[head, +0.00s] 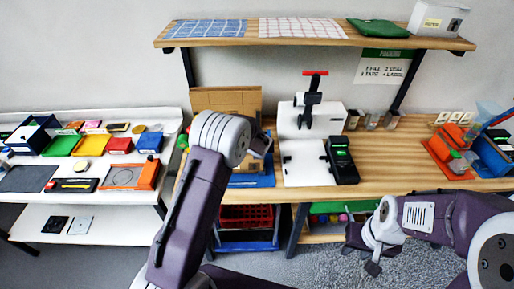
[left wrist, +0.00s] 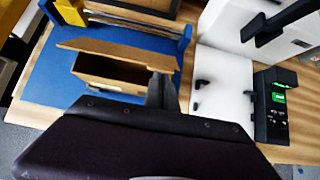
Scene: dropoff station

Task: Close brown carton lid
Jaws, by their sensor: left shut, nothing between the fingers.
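The brown carton (left wrist: 110,75) stands on a blue mat (left wrist: 50,78) in the left wrist view. Its lid (left wrist: 120,52) is raised, and the dark inside shows beneath it. My left gripper (left wrist: 160,92) is shut and empty, with its fingertips close to the carton's right end; I cannot tell whether they touch. In the head view my left gripper (head: 264,142) is over the wooden bench, and my left arm hides much of the carton area. My right gripper (head: 372,258) hangs low in front of the bench, away from the carton; its opening is unclear.
A brown panel (head: 228,100) stands upright behind my left arm. Right of the carton are a white press-like device (head: 308,162) and a black device with a green screen (head: 342,158). A white table (head: 105,192) with colored items is at left. A shelf (head: 330,42) hangs above.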

